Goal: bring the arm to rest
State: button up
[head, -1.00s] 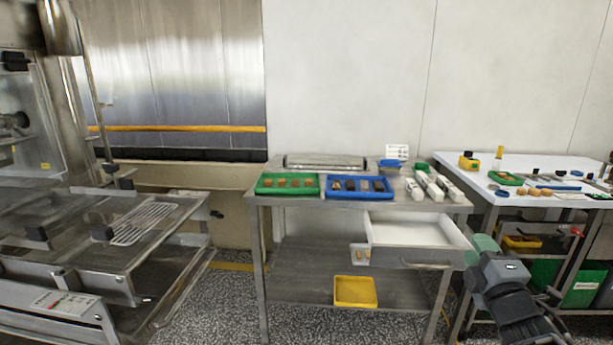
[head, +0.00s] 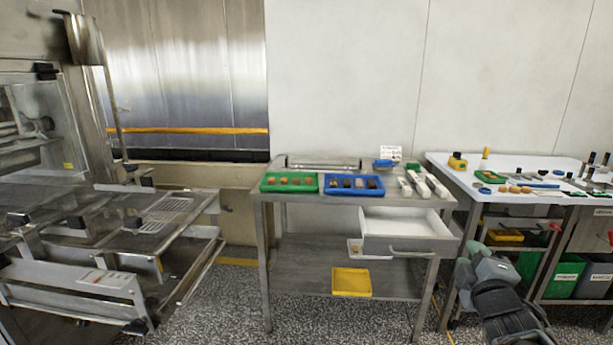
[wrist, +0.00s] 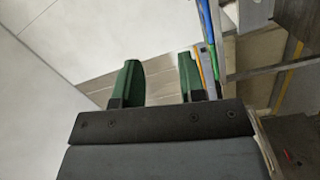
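My arm shows at the lower right of the head view, in front of the gap between the steel table and the white table. My gripper shows in the wrist view (wrist: 160,82), with two green fingers standing well apart. Nothing is seen between the fingers; they point toward blurred floor, wall and table frame.
The steel table (head: 298,257) has an open drawer (head: 402,228) sticking out near my arm. It bears a green tray (head: 268,188) and a blue tray (head: 330,191). A yellow tray (head: 351,283) lies on its lower shelf. A white table (head: 440,166) stands right, a steel machine (head: 110,245) left.

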jog(key=s+a+r+m+g+y+p, duration=0.1)
jog(key=s+a+m+g+y+p, duration=0.1)
jog(key=s+a+m+g+p, duration=0.4)
jog(key=s+a+r+m+g+y+p, duration=0.1)
jog(key=s+a+m+g+y+p, duration=0.1)
jog(key=s+a+m+g+p, duration=0.4)
jog(key=a+g+p, duration=0.2)
jog(key=a+p, duration=0.2)
jog(key=shift+a+m, duration=0.4)
jog(key=shift+r, duration=0.1)
